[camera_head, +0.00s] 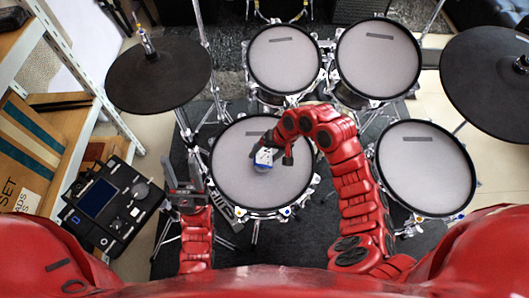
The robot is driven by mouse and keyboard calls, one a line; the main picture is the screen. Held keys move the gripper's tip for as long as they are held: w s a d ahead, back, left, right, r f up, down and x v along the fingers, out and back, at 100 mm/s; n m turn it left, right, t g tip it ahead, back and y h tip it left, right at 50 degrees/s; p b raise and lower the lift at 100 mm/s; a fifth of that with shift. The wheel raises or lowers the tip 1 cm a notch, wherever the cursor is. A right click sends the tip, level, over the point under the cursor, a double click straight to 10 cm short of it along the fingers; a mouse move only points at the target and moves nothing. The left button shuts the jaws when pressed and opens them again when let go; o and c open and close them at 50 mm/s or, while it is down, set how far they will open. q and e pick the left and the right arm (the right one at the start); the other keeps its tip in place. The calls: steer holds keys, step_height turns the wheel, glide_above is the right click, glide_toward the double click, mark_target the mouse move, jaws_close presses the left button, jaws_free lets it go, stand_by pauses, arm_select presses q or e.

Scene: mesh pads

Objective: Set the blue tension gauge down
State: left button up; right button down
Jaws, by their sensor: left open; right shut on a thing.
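The blue tension gauge (263,160) shows as a small blue and white round thing over the middle drum pad (236,188). My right gripper (266,150) is shut on it, reaching in from the right and bending over the pad. The fingers hide part of the gauge. I cannot tell whether the gauge touches the mesh. My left gripper (181,172) is open and empty, left of the middle pad, between it and the black module.
Two mesh pads (284,58) (378,58) stand behind, and another (427,168) at right. Black cymbals (158,74) (490,82) hang at both sides. A black drum module (112,207) and a wooden shelf (75,125) are at left.

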jaws_free()
